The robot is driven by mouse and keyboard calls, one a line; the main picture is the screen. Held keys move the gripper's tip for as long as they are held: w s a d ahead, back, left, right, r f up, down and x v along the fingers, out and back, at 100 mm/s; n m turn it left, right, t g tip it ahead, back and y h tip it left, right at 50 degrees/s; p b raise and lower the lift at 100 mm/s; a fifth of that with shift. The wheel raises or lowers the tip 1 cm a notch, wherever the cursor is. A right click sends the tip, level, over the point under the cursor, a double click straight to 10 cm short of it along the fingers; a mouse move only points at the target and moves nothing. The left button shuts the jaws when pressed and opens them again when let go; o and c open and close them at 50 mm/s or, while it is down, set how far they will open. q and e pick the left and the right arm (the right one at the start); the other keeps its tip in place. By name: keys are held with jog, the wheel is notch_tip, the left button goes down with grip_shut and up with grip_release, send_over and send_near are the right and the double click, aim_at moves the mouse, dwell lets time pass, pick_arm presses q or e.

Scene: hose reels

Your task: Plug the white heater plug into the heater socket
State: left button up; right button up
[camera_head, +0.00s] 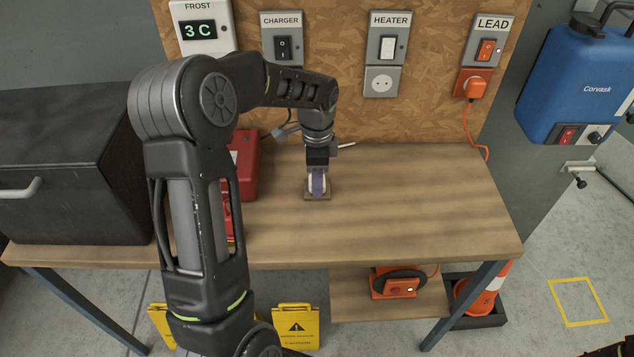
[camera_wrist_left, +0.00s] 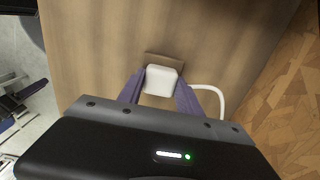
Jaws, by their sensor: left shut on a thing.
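The white heater plug (camera_wrist_left: 161,80) is between the purple fingers of my left gripper (camera_wrist_left: 160,92) in the left wrist view, with its white cord (camera_wrist_left: 213,91) curving off to the right. In the head view my left gripper (camera_head: 318,184) points down over the workbench, shut on the plug, at a small brown block (camera_head: 318,196). I cannot tell whether the plug still touches that block. The heater socket (camera_head: 382,81) is a white outlet with empty holes on the back board, below the HEATER switch (camera_head: 387,47).
The wooden workbench (camera_head: 430,205) is clear to the right of my left gripper. A red box (camera_head: 245,160) and a dark cabinet (camera_head: 65,165) stand to the left. An orange plug (camera_head: 476,88) sits in the LEAD socket. A blue tank (camera_head: 580,85) hangs at the right.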

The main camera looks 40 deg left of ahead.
pick_arm(q)
jog(key=shift+c, duration=0.9)
jog(key=shift+r, duration=0.1)
notch_tip(320, 180, up, 10)
jog(key=b, duration=0.1)
jog(key=shift+d, duration=0.1)
jog(key=w+d+f+n, duration=0.1)
jog(key=w+d+n, duration=0.1)
jog(key=d+n, duration=0.3)
jog(key=w+d+f+n, duration=0.1)
jog(key=d+n, duration=0.4)
jog(key=d, duration=0.7)
jog(key=shift+w+f+n, duration=0.3)
jog(key=shift+w+f, duration=0.1)
jog(key=shift+w, duration=0.05)
jog(key=shift+d, duration=0.1)
